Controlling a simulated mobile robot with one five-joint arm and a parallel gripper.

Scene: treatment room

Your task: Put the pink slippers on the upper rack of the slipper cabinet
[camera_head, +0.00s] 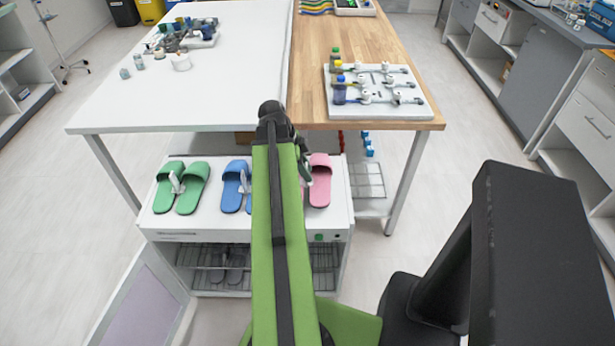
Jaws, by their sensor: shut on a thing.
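The pink slippers (320,181) are at the right end of the white cabinet's top, partly hidden behind my green arm. My gripper (306,167) is shut on them at their left side; its fingertips are mostly hidden by the arm. I cannot tell whether the slippers still touch the top. The slipper cabinet (200,236) stands under the table's front edge with its door (146,305) swung open to the lower left. Inside, the wire upper rack (195,256) shows, with its middle hidden by my arm. Dark grey slippers (228,268) are inside, seemingly below the upper rack.
Green slippers (181,187) and blue slippers (235,186) stand on the cabinet top, left of my arm. The table (220,85) overhangs behind. A white tray (420,108) with bottles lies on its wooden part. The open door borders the cabinet's left front.

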